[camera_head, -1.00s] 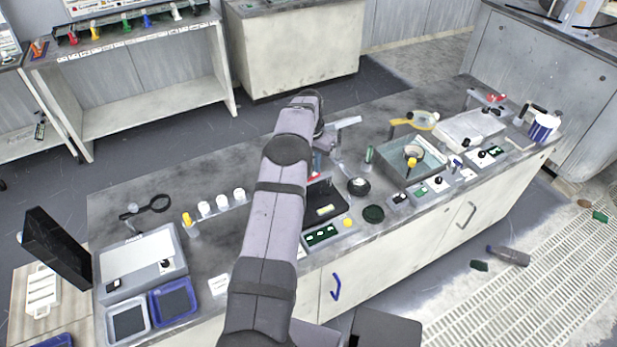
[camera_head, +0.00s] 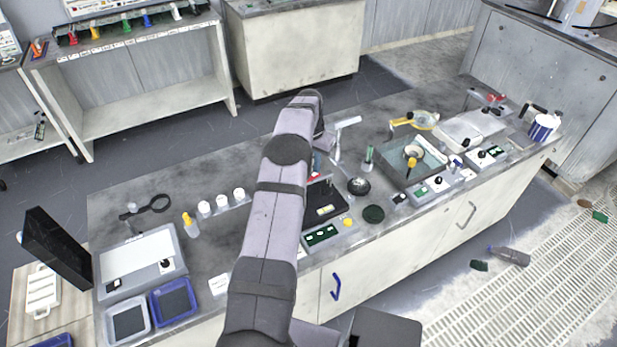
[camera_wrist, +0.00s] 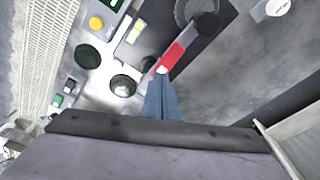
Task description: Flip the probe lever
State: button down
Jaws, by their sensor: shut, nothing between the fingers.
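In the wrist view, a red bar with a pale end (camera_wrist: 175,55) lies just beyond my fingertips and looks like the probe lever. It runs up and right toward a dark grey block. My gripper (camera_wrist: 161,80) is shut and empty, with narrow blue-grey fingers. Its tips appear beside the bar's pale end; I cannot tell if they touch. In the head view, the gripper (camera_head: 337,160) points down behind my arm, left of a dark domed dish. Only a small red part (camera_head: 317,166) shows beside my arm; the rest is hidden.
The dome-topped dish (camera_wrist: 123,85) and a dark round disc (camera_wrist: 87,56) lie near the gripper. A yellow knob (camera_head: 347,222) sits on the front panel. Several white-capped bottles (camera_head: 222,202) stand left of my arm.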

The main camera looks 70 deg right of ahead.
jog(key=shift+f+b, duration=0.5)
jog(key=shift+f, duration=0.35)
dwell(0.4)
jog(key=shift+r, duration=0.1)
notch_tip(320, 180, up, 7)
jog(key=p, duration=0.4)
dwell(0.5)
dwell(0.3)
